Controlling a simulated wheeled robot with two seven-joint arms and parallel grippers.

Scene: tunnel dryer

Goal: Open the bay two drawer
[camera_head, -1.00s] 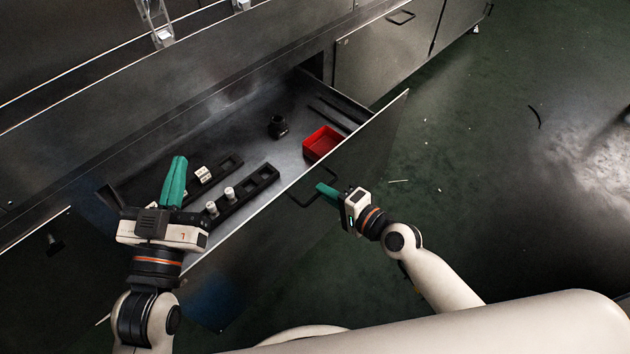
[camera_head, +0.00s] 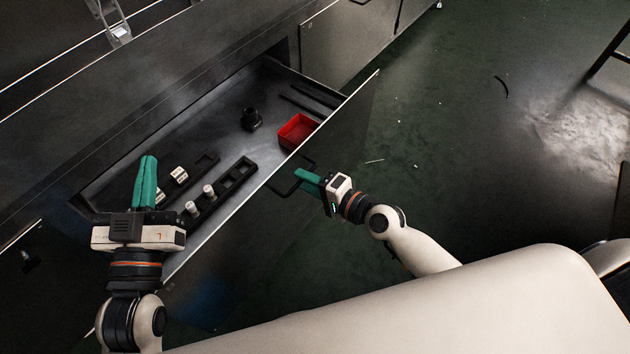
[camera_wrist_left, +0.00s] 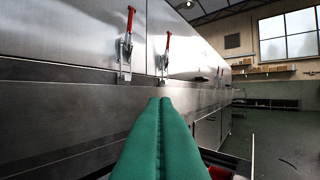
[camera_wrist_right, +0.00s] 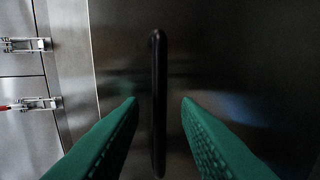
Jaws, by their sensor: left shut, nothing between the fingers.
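The drawer (camera_head: 234,208) is pulled out from the metal cabinet, its inside showing. Its front carries a dark bar handle (camera_head: 283,192), upright in the right wrist view (camera_wrist_right: 158,100). My right gripper (camera_head: 301,180) is at the handle. In the right wrist view its green fingers (camera_wrist_right: 158,104) are apart, one on each side of the bar, with a gap on both sides. My left gripper (camera_head: 146,160) is shut and empty above the left part of the drawer; its closed green fingers fill the left wrist view (camera_wrist_left: 161,100). No bay number is readable.
Inside the drawer are a red box (camera_head: 285,140), a black round part (camera_head: 251,119) and black racks (camera_head: 234,180) with white pieces. Another cabinet front (camera_head: 345,40) stands beyond. Red-handled clamps (camera_wrist_left: 126,45) line the panel above. The green floor (camera_head: 450,150) at right is mostly open.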

